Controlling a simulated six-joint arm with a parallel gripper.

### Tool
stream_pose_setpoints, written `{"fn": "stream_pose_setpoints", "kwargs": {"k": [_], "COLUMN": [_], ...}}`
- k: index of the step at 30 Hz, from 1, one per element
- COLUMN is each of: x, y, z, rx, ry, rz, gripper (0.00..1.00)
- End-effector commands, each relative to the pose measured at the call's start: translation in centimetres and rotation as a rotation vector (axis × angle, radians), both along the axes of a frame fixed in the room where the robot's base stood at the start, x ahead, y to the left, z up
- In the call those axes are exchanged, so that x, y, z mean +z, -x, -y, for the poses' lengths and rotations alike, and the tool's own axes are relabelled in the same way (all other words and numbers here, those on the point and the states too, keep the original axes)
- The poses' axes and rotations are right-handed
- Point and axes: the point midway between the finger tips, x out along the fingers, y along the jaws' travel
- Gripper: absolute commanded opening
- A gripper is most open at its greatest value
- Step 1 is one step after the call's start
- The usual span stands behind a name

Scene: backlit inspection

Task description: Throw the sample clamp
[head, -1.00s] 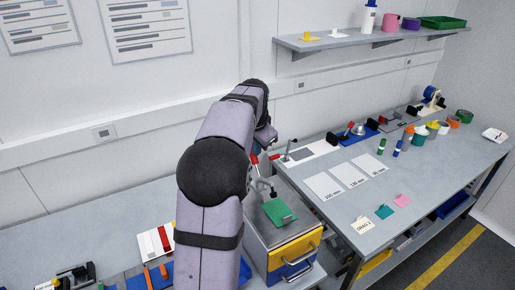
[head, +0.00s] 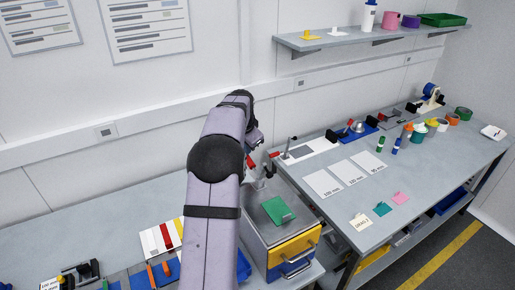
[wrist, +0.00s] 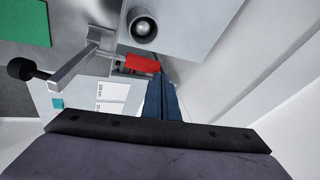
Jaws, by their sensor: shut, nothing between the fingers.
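The sample clamp is a metal toggle clamp with a red handle (head: 251,162), on the grey cabinet top beside my arm. In the wrist view its red grip (wrist: 142,63) lies close beside my fingertips, and its metal bar (wrist: 72,72) ends in a black tip (wrist: 22,69). The bar looks raised, with the tip clear of the green plate (head: 277,209). My gripper (wrist: 158,82) is shut and empty; whether it touches the grip I cannot tell. In the head view my arm hides the gripper and part of the clamp.
The cabinet has a yellow drawer (head: 293,251). A second red-handled lever (head: 288,152) stands on a white plate at the right bench. White sheets (head: 345,172) and coloured tags (head: 382,209) lie on that bench. The wall rises close behind.

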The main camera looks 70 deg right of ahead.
Motion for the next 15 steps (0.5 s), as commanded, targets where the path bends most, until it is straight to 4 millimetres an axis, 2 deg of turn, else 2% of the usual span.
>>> {"fn": "stream_pose_setpoints", "kwargs": {"k": [6, 15], "x": [-1.2, -1.9], "y": [-0.5, -0.8], "z": [0.5, 0.7], "rx": [0.0, 0.0], "ry": [0.0, 0.0], "rz": [0.0, 0.0], "gripper": [0.0, 0.0]}}
